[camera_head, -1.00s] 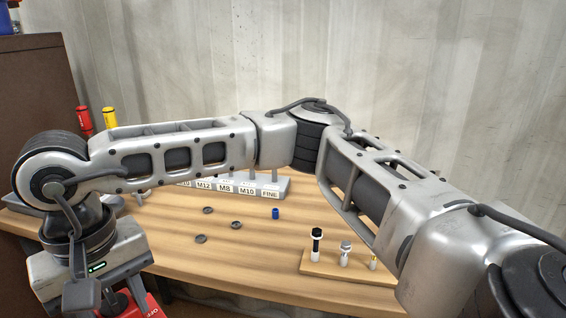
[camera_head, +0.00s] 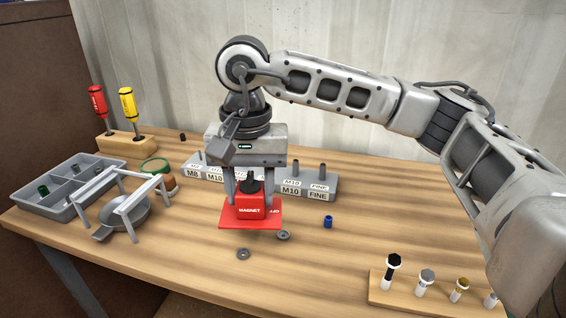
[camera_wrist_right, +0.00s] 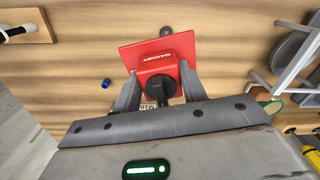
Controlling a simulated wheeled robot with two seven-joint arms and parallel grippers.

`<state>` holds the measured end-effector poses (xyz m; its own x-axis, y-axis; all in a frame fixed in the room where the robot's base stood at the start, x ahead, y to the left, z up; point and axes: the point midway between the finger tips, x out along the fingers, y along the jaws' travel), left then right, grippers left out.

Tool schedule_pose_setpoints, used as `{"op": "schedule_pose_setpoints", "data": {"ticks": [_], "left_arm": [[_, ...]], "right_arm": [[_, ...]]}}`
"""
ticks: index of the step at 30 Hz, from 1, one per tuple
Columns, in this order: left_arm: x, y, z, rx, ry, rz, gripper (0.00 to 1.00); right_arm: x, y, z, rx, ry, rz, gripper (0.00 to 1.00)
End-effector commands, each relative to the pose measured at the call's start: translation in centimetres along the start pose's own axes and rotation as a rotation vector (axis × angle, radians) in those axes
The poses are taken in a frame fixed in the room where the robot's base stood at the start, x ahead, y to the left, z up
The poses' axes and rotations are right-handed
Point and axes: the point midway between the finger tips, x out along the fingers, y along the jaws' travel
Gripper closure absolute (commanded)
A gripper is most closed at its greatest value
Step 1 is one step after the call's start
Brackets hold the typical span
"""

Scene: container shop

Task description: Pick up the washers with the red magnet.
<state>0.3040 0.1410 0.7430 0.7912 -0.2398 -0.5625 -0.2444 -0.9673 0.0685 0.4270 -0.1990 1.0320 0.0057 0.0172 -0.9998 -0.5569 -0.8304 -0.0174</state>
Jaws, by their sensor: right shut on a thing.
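The red magnet (camera_head: 250,204) is a block with a dark knob and a flat red plate below, lettered MAGNET. My right gripper (camera_head: 249,187) is shut on it and holds it upright over the middle of the table; the right wrist view also shows the red magnet (camera_wrist_right: 165,52) between the fingers (camera_wrist_right: 155,88). One grey washer (camera_head: 243,254) lies on the wood just in front of the plate. Another washer (camera_head: 283,236) lies at the plate's right edge. The plate hides the table beneath it, and I cannot tell whether it touches the table. My left gripper is out of view.
A labelled grey block with pegs (camera_head: 318,187) stands behind the magnet. A blue piece (camera_head: 328,222) lies to its right. A bolt board (camera_head: 380,288) is at front right. A grey tray (camera_head: 50,206), a stand (camera_head: 124,210) and a screwdriver block (camera_head: 125,145) are left.

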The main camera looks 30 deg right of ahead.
Motion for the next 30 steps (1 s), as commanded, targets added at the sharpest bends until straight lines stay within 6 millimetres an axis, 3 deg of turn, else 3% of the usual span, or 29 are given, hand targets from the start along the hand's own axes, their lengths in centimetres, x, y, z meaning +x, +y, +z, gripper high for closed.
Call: {"op": "schedule_pose_setpoints", "data": {"ticks": [3,9,17,30], "left_arm": [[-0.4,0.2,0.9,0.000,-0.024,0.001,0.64],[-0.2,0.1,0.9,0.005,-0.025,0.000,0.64],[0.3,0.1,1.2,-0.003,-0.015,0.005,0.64],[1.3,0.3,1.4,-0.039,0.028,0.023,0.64]], "right_arm": [[-0.9,3.2,-2.3,0.163,0.004,0.004,0.98],[-1.3,5.5,-3.6,0.275,0.009,0.011,0.98],[-0.1,5.6,-3.7,0.278,0.009,0.013,0.98],[4.0,5.6,-3.7,0.276,0.009,0.012,0.98]]}}
